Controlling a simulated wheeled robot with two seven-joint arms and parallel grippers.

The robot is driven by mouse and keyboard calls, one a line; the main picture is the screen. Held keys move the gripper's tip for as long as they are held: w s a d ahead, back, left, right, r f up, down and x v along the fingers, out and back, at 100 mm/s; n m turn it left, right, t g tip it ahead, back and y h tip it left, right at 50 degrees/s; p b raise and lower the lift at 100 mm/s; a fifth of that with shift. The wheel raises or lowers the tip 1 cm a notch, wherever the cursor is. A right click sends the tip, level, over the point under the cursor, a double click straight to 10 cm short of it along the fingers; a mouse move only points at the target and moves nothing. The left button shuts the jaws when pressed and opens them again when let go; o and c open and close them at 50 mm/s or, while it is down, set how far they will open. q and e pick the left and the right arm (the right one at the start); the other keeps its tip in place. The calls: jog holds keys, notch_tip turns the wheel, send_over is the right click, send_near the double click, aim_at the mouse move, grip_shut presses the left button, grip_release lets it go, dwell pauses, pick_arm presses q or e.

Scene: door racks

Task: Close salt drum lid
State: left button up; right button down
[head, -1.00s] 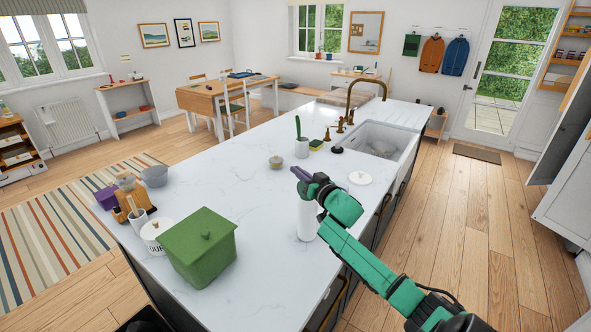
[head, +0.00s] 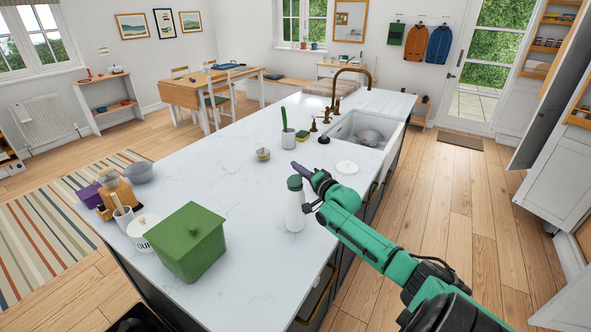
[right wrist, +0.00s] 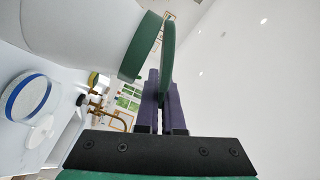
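The salt drum (head: 295,212) is a tall white cylinder with a green top (head: 295,183), upright near the island's right edge. In the right wrist view its white body (right wrist: 75,25) fills the upper left, with a green rim (right wrist: 140,48). A thin green disc, apparently its lid (right wrist: 167,55), stands edge-on beside that rim, apart from it at the top. My right gripper (head: 303,170) has purple fingers close together, apparently shut, just behind and right of the drum top. In the wrist view the fingers (right wrist: 162,95) overlap the disc's lower edge; contact is unclear. My left gripper is not in view.
A green lidded box (head: 187,243) and a white canister (head: 141,232) stand at the island's near left. A white round lid (head: 347,167) lies right of the gripper, before the sink (head: 368,132). A small bowl (head: 263,154) is behind. The middle counter is clear.

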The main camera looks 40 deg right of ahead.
jog(key=shift+d+f+m+b, duration=0.15)
jog(key=shift+f+m+b, duration=0.6)
jog(key=shift+m, duration=0.4)
jog(key=shift+d+f+m+b, duration=0.15)
jog(key=shift+f+m+b, duration=0.6)
jog(key=shift+m, duration=0.4)
jog(key=c, duration=1)
grip_release()
jog(key=shift+r, duration=0.1)
jog(key=shift+s+a, duration=0.1)
jog(key=shift+s, duration=0.35)
jog(key=b, duration=0.1)
send_near(301, 176)
notch_tip(301, 176, down, 2)
jog(key=s+d, duration=0.1)
jog(key=d, duration=0.1)
jog(key=shift+s, duration=0.15)
